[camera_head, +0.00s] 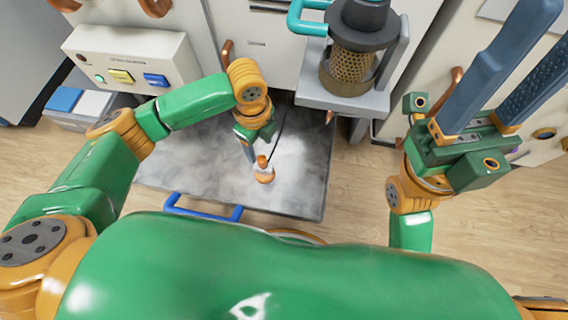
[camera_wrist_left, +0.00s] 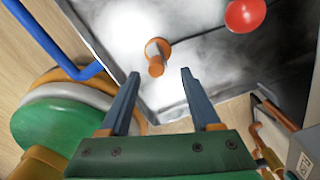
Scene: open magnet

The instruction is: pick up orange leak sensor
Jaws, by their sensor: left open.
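The orange leak sensor (camera_head: 264,172), an orange and white piece with a round base, stands on the grey, cloudy-patterned tray (camera_head: 180,170). In the left wrist view the sensor (camera_wrist_left: 157,57) appears just beyond and between the fingertips. My left gripper (camera_head: 250,153) is open and empty, just above and behind the sensor in the head view. In the left wrist view its two blue fingers (camera_wrist_left: 161,73) are apart, with no contact visible. My right gripper (camera_head: 535,40) is raised at the right, its long blue fingers apart with nothing between them.
A red round object (camera_wrist_left: 245,15) lies on the tray beyond the sensor in the left wrist view. A blue handle (camera_head: 203,212) runs along the tray's front edge. A machine with a mesh cylinder (camera_head: 349,66) overhangs at the back right. A button panel (camera_head: 130,62) stands back left.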

